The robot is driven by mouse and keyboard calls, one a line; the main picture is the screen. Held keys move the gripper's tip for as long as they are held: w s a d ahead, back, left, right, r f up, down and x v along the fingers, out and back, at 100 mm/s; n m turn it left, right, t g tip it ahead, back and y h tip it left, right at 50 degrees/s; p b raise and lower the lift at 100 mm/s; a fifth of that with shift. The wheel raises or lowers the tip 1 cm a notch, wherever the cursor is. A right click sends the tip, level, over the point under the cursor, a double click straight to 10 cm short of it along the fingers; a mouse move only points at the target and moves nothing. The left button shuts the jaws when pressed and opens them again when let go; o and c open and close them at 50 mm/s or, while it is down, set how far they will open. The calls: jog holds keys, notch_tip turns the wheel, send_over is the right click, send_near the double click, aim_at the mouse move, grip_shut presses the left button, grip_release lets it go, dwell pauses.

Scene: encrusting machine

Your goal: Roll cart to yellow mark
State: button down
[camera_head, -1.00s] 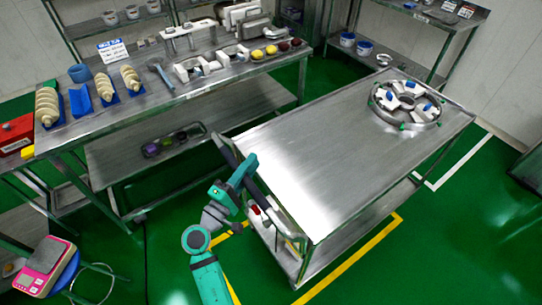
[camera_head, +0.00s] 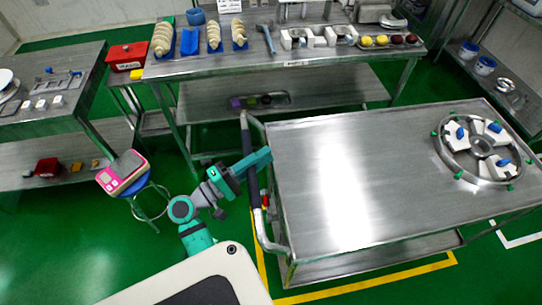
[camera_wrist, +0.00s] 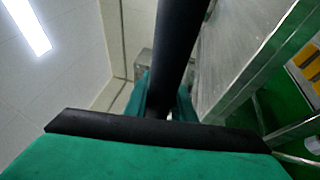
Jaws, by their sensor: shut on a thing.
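The cart (camera_head: 350,160) is a steel trolley with a shiny top and a lower shelf, right of centre in the head view. Its dark push handle (camera_head: 249,135) stands at its left end. My gripper (camera_head: 256,166) is shut on this handle; the wrist view shows the dark handle bar (camera_wrist: 180,45) running between the jaws. The yellow mark (camera_head: 370,281) is tape on the green floor. It shows along the cart's near side and left end, with a short turn near the right. The cart hides the rest of it.
A round fixture (camera_head: 482,147) with white blocks and blue parts sits on the cart top. A loaded steel workbench (camera_head: 290,62) stands behind the cart. A pink scale (camera_head: 123,172) on a stool stands left of my arm. Green floor at the lower left is open.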

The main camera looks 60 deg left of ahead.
dwell(0.3)
jog(key=c, duration=1.5)
grip_release()
jog(key=shift+d, duration=0.1)
jog(key=shift+s, duration=0.2)
jog(key=s, duration=0.3)
jog(key=s+f, duration=0.1)
jog(key=s, duration=0.3)
jog(key=s+f, duration=0.1)
jog(key=s, duration=0.2)
jog(key=shift+s+d, duration=0.15)
jog(key=shift+d, duration=0.15)
